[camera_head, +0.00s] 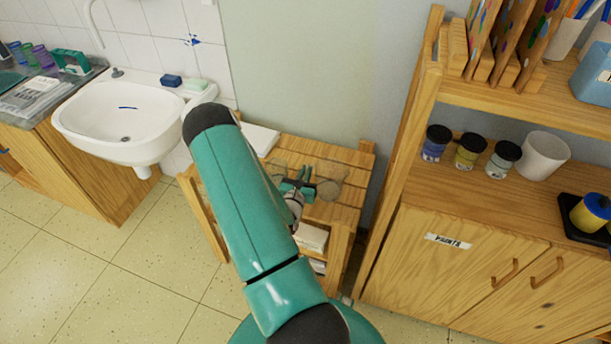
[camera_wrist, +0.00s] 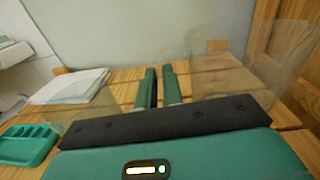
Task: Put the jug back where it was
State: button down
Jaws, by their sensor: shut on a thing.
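The jug (camera_head: 331,180) is clear and see-through, so its outline is faint. It is at the slatted wooden rack, by my gripper (camera_head: 297,187). In the wrist view a large clear wall of the jug (camera_wrist: 228,75) shows right of the fingers. My gripper (camera_wrist: 158,88) has its two green fingers close together, shut on part of the jug; the exact grip spot is hard to see. Fainter clear shapes also show left of the fingers. I cannot tell whether the jug's base touches the slats.
The slatted rack (camera_head: 342,153) stands between the sink (camera_head: 125,120) and the paint shelf (camera_head: 480,200). White folded cloth or paper (camera_wrist: 72,88) lies at its back left. A green ridged tray (camera_wrist: 28,145) sits at its left. Bare slats show at the rack's back right.

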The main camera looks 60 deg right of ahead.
jog(key=shift+f, duration=0.7)
jog(key=shift+f, duration=0.15)
jog(key=c, duration=1.5)
grip_release()
jog(key=shift+c, duration=0.2)
jog(key=s+a, duration=0.2)
jog(key=a, duration=1)
jog(key=shift+s, duration=0.15)
